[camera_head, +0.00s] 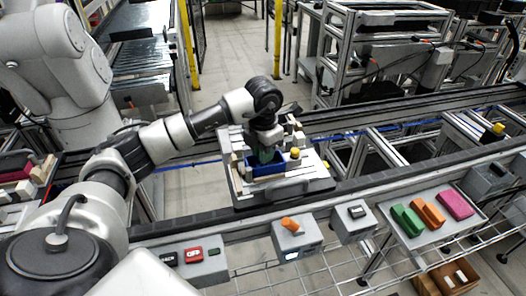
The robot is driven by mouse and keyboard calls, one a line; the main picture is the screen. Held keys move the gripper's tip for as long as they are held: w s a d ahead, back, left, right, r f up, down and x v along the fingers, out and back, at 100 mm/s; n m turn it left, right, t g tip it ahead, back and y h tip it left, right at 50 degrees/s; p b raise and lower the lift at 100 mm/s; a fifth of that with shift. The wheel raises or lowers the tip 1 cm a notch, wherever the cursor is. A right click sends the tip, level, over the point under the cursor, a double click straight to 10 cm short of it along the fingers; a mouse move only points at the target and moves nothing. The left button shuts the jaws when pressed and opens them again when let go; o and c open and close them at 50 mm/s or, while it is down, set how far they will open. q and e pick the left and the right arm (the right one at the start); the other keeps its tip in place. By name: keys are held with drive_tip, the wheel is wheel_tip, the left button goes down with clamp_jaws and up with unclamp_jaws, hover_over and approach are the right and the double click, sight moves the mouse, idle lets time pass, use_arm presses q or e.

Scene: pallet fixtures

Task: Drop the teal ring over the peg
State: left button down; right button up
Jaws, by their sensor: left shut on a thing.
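My left arm reaches in from the left, and my left gripper (265,147) points down over the pallet fixture (317,183) on the conveyor. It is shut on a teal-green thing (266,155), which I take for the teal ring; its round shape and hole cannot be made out. This thing is just above or inside a blue bin (259,168), and I cannot tell which. A short post with a yellow top (295,154) stands to the right of the bin. I cannot tell whether it is the peg. My right gripper is not in view.
Beige blocks (299,137) stand around the bin on the fixture.

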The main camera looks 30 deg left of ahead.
use_arm(q)
drive_tip(key=shift+f+b, duration=0.3)
idle(0.5)
drive_tip(key=c, duration=1.3)
unclamp_jaws()
drive_tip(key=shift+r, duration=0.15)
drive_tip(key=shift+r+p, duration=1.1)
drive_tip(key=shift+r, duration=0.35)
drive_tip(key=o, duration=0.5)
drive_tip(key=shift+o, duration=0.2)
drive_tip(key=shift+r, duration=0.1)
